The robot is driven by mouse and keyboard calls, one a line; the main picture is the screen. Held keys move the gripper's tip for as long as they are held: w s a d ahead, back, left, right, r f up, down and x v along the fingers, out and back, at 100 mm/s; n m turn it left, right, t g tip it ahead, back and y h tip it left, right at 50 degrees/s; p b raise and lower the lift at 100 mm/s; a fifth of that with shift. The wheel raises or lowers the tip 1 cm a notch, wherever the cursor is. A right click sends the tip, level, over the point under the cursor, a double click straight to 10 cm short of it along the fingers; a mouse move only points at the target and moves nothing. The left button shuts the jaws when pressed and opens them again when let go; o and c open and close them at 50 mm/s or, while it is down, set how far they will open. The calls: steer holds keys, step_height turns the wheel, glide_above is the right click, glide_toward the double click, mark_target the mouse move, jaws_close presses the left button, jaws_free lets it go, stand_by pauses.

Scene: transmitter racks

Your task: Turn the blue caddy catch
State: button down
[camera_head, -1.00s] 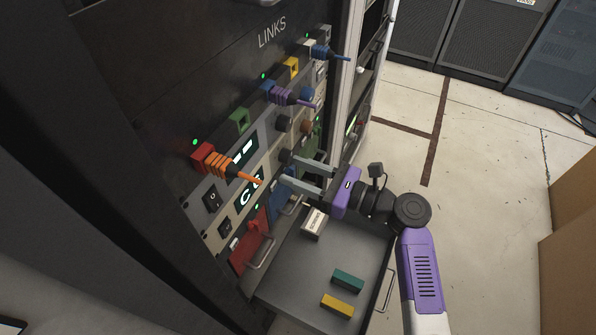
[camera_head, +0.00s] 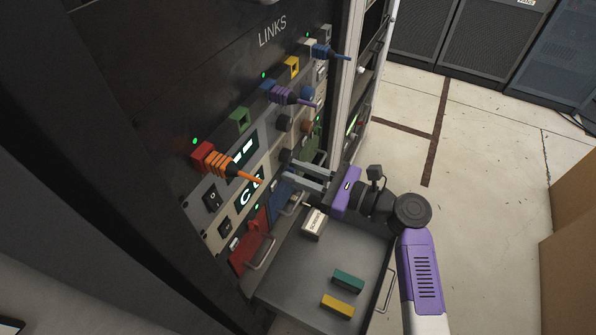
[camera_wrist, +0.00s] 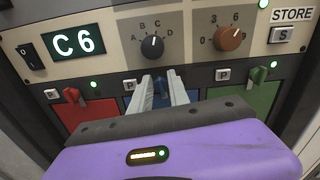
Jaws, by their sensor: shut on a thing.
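The blue caddy (camera_head: 280,200) sits in the lower row of the rack, between a red caddy (camera_head: 250,250) and a green one (camera_wrist: 250,97). The wrist view shows its blue front (camera_wrist: 132,103) partly hidden behind my fingers. Its blue catch (camera_wrist: 160,84) is above that front, between my fingertips, and mostly covered by them. My gripper (camera_head: 290,171) reaches the panel from the right, and its fingers (camera_wrist: 160,78) are shut on the catch. The exact turn of the catch is hard to see.
Red (camera_wrist: 72,95) and green (camera_wrist: 258,75) catches flank my fingers. A black knob (camera_wrist: 152,46) and a brown knob (camera_wrist: 229,38) are just above. Below my gripper, an open drawer (camera_head: 290,282) holds a white labelled box (camera_head: 314,224), a teal block (camera_head: 348,281) and a yellow block (camera_head: 337,306).

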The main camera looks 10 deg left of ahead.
steer(key=shift+s+a+f+n+b, duration=0.1)
steer(key=shift+s+f+n+b, duration=0.1)
steer(key=shift+n+b, duration=1.95)
steer(key=shift+s+d+f+n+b, duration=0.15)
steer(key=shift+n+b, duration=0.85)
steer(key=shift+n, duration=2.4)
steer(key=shift+s+a+f+n+b, duration=0.2)
steer(key=shift+n+b, duration=1.35)
steer(key=shift+n, duration=1.2)
steer(key=shift+w, duration=0.1)
steer(key=c, duration=1.3)
jaws_free()
steer(key=shift+o, duration=0.2)
steer(key=shift+r, duration=0.1)
